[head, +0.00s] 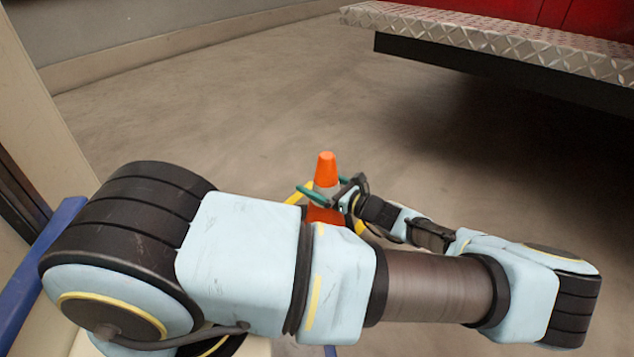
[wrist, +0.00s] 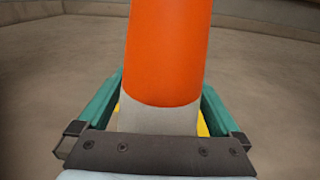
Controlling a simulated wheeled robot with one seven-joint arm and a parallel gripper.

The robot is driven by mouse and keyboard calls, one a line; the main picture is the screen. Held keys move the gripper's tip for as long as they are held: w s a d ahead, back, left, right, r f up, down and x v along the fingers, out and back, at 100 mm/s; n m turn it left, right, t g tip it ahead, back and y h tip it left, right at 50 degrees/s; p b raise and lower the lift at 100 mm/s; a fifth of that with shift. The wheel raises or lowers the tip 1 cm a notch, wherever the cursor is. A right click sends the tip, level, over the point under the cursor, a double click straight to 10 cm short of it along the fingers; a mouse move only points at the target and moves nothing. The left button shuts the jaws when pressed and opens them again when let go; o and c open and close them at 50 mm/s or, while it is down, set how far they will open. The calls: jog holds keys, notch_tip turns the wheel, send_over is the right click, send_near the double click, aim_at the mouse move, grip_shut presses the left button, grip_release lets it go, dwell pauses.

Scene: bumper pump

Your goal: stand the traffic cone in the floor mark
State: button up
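The orange traffic cone (head: 326,170) with a grey-white band stands upright ahead of me, its foot mostly hidden by my arm. It fills the middle of the wrist view (wrist: 168,50). Parts of the yellow floor mark (head: 301,191) show on both sides of the cone, so the cone appears within it; the exact fit at the base is hidden. My gripper (head: 322,190) has green fingers on either side of the cone at the band. In the wrist view, thin gaps show between the fingers and the cone, so it looks open around it.
A red vehicle with a diamond-plate bumper (head: 500,45) overhangs the floor at the upper right, with dark space underneath. A wall (head: 150,30) runs along the back left. The concrete floor around and behind the cone is clear.

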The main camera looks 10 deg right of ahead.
jog(key=shift+d+r, duration=0.1)
jog(key=shift+r, duration=0.1)
jog(key=p+v, duration=0.4)
jog(key=v, duration=0.7)
jog(key=shift+s+d+p, duration=0.25)
jog(key=shift+s+p, duration=0.05)
jog(key=shift+s, duration=0.05)
